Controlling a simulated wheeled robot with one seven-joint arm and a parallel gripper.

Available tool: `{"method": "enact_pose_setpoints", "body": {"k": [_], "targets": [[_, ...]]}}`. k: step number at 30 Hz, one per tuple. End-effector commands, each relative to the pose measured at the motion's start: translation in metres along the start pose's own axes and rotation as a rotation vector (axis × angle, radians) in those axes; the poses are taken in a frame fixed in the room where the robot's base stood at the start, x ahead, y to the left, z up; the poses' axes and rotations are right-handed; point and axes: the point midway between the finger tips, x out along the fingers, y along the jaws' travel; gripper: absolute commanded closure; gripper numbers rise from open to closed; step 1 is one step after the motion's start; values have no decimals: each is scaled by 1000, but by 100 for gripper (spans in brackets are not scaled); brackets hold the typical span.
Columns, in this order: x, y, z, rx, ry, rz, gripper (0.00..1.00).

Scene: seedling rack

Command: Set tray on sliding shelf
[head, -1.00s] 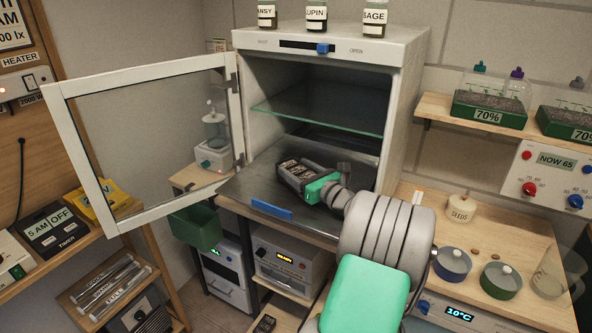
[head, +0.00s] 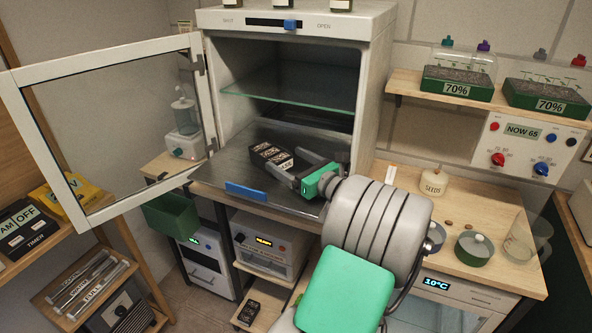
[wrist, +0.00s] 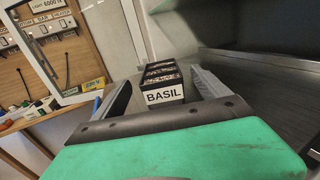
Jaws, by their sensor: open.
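A small black seedling tray (head: 265,152) with dark cells rests on the pulled-out metal sliding shelf (head: 238,178) of the white cabinet. In the wrist view the tray's white BASIL label (wrist: 165,94) faces me. My gripper (head: 287,163) is open at the tray's near right end, low over the shelf. In the wrist view its two fingers stand to either side of the tray's labelled end, with gaps visible. Whether the fingertips still overlap the tray's end is hard to tell.
The cabinet's glass door (head: 115,120) stands open at left. A glass shelf (head: 290,92) spans the cabinet above the tray. A blue handle strip (head: 246,190) marks the sliding shelf's front edge. A green bin (head: 172,217) hangs below the door. Pots and jars stand on the right bench.

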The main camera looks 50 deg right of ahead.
Motion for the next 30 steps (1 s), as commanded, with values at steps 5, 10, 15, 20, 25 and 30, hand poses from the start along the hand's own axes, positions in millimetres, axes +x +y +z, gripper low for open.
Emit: {"method": "enact_pose_setpoints", "body": {"k": [5,10,15,20,25,30], "targets": [[-23,-2,-10,-9,-7,2,15],[-34,-2,-9,-8,-8,3,15],[-42,-1,-6,-6,-3,0,15],[-45,1,-1,-2,1,0,15],[-45,1,0,0,1,0,15],[-44,1,0,0,0,0,15]]}}
